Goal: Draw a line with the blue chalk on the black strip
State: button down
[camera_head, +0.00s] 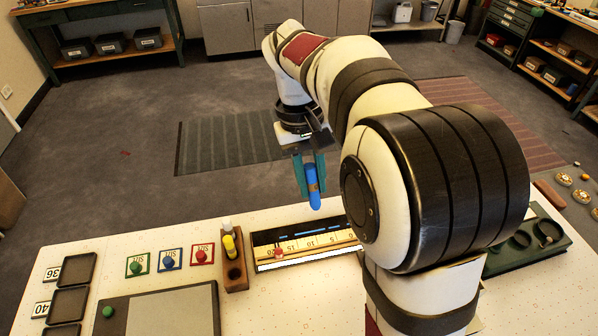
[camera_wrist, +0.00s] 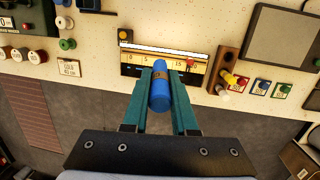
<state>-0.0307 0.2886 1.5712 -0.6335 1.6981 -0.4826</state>
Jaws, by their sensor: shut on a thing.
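The blue chalk (camera_head: 313,190) is a thick blue stick with a brown band. My gripper (camera_head: 310,178) is shut on it, with a teal finger on either side. The chalk points downward in the head view, above the table's back edge and apart from the board. In the wrist view the chalk (camera_wrist: 161,92) sits between the fingertips (camera_wrist: 160,80). The black strip (camera_head: 265,238) lies on the table along the far side of a yellow ruler (camera_head: 305,245). Thin blue marks show on the strip. My fingers and the chalk hide part of it in the wrist view.
A wooden holder (camera_head: 235,276) with yellow and white sticks stands left of the strip. A red knob (camera_head: 278,253) sits on the ruler. Coloured knobbed tiles (camera_head: 170,259), a grey board (camera_head: 160,312) and dark trays (camera_head: 70,303) lie farther left. A green tray (camera_head: 520,256) lies right.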

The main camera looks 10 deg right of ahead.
jog(key=shift+t+y, duration=0.7)
jog(key=shift+w+d+f, duration=1.2)
jog(key=shift+d+f, duration=0.8)
jog(key=shift+f, duration=1.3)
jog(key=shift+w+d+f, duration=1.2)
jog(key=shift+d+f, duration=0.75)
jog(key=shift+f, duration=1.3)
jog(key=shift+w+d+f, duration=1.2)
jog(key=shift+d+f, duration=0.8)
jog(key=shift+f, duration=1.3)
jog(key=shift+f, duration=0.55)
jog(key=shift+a, duration=1)
jog(key=shift+a, duration=0.1)
jog(key=shift+a+f, duration=0.1)
jog(key=shift+a, duration=0.8)
jog(key=shift+s+a, duration=0.1)
jog(key=shift+a, duration=0.9)
